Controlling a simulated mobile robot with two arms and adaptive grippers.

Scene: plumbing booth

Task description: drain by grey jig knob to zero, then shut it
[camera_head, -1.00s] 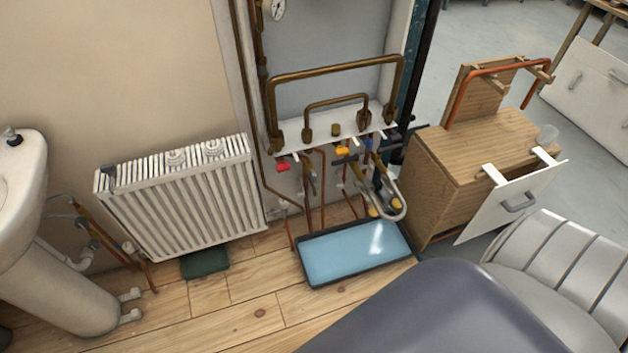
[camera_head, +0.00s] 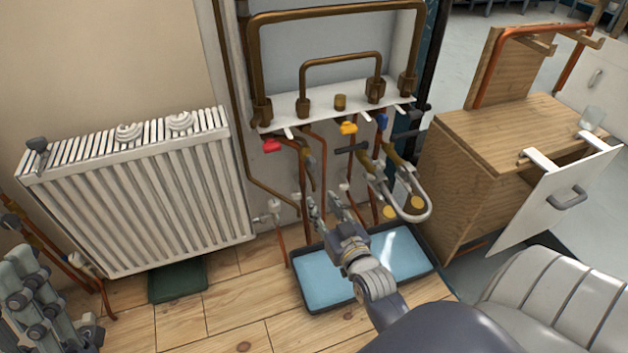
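My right gripper (camera_head: 325,208) is in front of the pipework, above the blue tray, with its two fingers apart and nothing seen between them. Dark grey handles show among the valves under the white shelf, one at the middle (camera_head: 352,148) and one at the right end (camera_head: 420,108). I cannot tell which of these, if any, is the jig knob, nor how it is turned. A red knob (camera_head: 271,145), a yellow knob (camera_head: 348,128) and a blue knob (camera_head: 382,121) sit beside them. My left gripper (camera_head: 42,300) seems to be the grey mechanism at the lower left; its fingers are unclear. No gauge is in view.
A shallow tray (camera_head: 324,309) with blue inside lies on the wooden floor below the pipes. A white radiator (camera_head: 150,205) stands left, a dark green mat (camera_head: 178,280) under it. A wooden cabinet (camera_head: 470,185) with an opened white front (camera_head: 548,200) stands right.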

